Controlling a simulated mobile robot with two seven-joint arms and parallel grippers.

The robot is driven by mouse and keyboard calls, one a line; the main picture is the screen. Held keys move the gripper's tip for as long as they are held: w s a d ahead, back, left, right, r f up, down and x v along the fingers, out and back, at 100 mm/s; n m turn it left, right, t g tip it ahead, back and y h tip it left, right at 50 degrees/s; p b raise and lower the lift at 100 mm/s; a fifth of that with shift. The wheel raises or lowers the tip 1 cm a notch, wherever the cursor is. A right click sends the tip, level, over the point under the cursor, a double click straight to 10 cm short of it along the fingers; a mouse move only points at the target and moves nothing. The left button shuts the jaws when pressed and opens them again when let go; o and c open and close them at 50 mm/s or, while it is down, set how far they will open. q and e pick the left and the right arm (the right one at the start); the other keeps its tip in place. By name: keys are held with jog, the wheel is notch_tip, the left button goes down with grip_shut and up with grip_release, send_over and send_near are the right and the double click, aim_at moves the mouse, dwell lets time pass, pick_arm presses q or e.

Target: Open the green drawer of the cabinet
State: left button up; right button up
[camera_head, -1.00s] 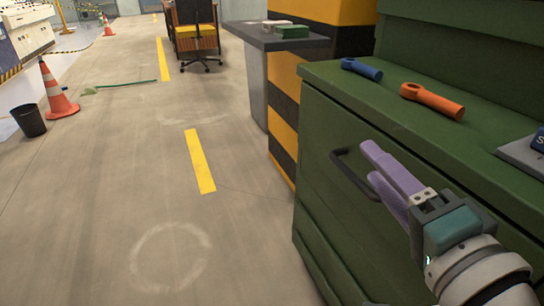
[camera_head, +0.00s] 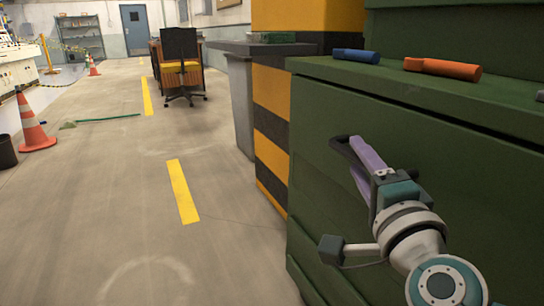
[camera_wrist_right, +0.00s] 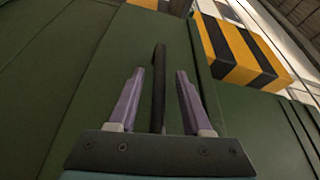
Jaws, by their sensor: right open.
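The green cabinet (camera_head: 325,120) stands at the right of the head view, with a green drawer front (camera_head: 430,160) below its top. A dark bar handle (camera_head: 343,151) sits on the drawer front, partly hidden by my right gripper (camera_head: 362,160). In the right wrist view the handle (camera_wrist_right: 159,75) runs lengthwise between the two purple fingers of my right gripper (camera_wrist_right: 158,90). The fingers are open, with a gap on each side of the handle. The drawer front looks flush with the cabinet. My left gripper is not in view.
A blue tool (camera_head: 356,56) and an orange tool (camera_head: 442,68) lie on the cabinet top. A yellow-black striped pillar (camera_head: 271,140) and a grey stand (camera_head: 240,95) are beside the cabinet. An office chair (camera_head: 181,65) stands farther back.

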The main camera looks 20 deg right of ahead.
jog(key=shift+x, duration=0.9)
jog(key=shift+c, duration=0.4)
grip_shut()
dwell(0.4)
